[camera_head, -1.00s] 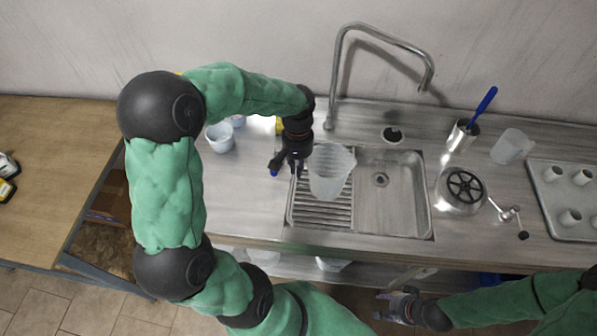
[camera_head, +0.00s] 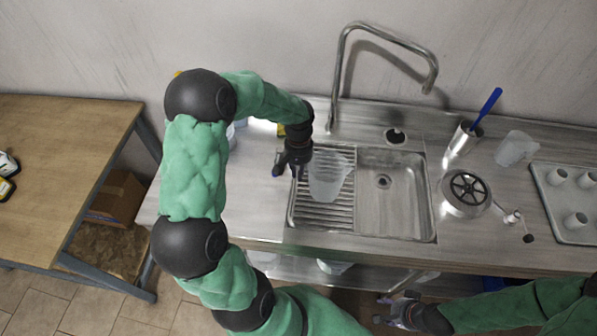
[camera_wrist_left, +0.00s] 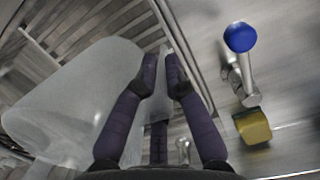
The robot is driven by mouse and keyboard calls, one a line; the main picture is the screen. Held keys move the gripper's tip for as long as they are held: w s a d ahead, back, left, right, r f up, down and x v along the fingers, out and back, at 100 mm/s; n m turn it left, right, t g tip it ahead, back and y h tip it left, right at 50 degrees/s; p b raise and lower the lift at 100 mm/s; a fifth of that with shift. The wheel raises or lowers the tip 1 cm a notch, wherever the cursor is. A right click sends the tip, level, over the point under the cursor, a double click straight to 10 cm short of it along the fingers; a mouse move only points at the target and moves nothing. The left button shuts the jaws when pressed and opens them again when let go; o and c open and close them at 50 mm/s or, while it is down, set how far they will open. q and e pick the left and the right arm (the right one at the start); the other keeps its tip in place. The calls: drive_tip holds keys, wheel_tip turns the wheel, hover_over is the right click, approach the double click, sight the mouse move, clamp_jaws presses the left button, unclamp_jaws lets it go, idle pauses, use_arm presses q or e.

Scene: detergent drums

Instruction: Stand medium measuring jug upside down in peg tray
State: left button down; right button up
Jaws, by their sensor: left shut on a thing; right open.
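A translucent, tapered measuring jug (camera_head: 328,178) hangs over the ribbed drainboard left of the sink basin, its wider end towards the top of the picture. My left gripper (camera_head: 300,172) is shut on its near-left side. In the left wrist view the jug (camera_wrist_left: 70,105) fills the left and my fingertips (camera_wrist_left: 160,75) meet at its edge; the exact grip is partly hidden. The grey peg tray (camera_head: 555,205) lies at the far right of the counter, with several pale pegs showing, cut by the picture edge. My right gripper (camera_head: 388,310) is open and empty, below the counter front.
A second translucent jug (camera_head: 516,148) stands near the tray. Between sink and tray are a round strainer-like fitting (camera_head: 466,190), a metal cup (camera_head: 461,139) with a blue-handled tool and a small metal fitting (camera_head: 512,217). A tall faucet (camera_head: 338,75) arches behind the sink. A yellow sponge-like block (camera_wrist_left: 253,126) lies beside the drainboard.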

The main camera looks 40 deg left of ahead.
use_arm(q)
drive_tip(key=shift+f, duration=0.15)
drive_tip(key=c, duration=1.3)
unclamp_jaws()
drive_tip(key=shift+w+r, duration=0.1)
drive_tip(key=shift+r, duration=0.45)
drive_tip(key=r, duration=0.3)
drive_tip(key=r+p, duration=0.1)
drive_tip(key=r, duration=0.3)
drive_tip(key=w+r+p, duration=0.1)
drive_tip(key=r, duration=0.3)
drive_tip(key=shift+a+r, duration=0.1)
drive_tip(key=shift+a, duration=0.25)
